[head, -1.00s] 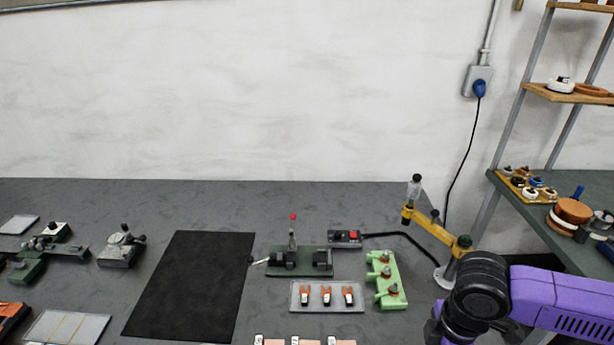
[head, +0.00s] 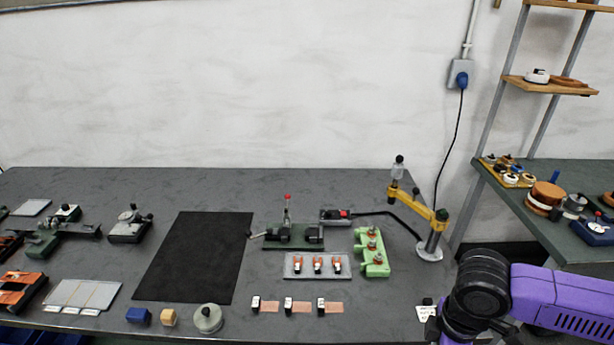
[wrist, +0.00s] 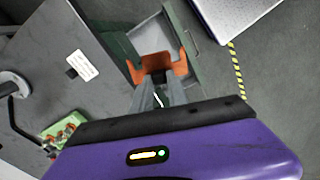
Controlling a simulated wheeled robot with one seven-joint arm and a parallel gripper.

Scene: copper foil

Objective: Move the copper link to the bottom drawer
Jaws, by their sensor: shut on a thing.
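In the wrist view my gripper (wrist: 160,92) is shut on the copper link (wrist: 180,66), an orange-brown piece that spreads out to both sides of the fingertips. An open drawer (wrist: 191,45) with a grey inside and a green front shows past the link, beside the bench. The link overlaps the drawer in the picture; I cannot tell its height above it, or which drawer this is. In the head view only part of my purple arm shows at the lower right; the gripper, link and drawer are out of sight there.
The bench top (head: 370,310) carries a black mat (head: 195,255), a grey tray with several clips (head: 292,271), a green block (head: 372,252) and a yellow arm stand (head: 415,203). In the wrist view, a grey surface (wrist: 235,12) and yellow-black floor tape (wrist: 238,75) lie to the right.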

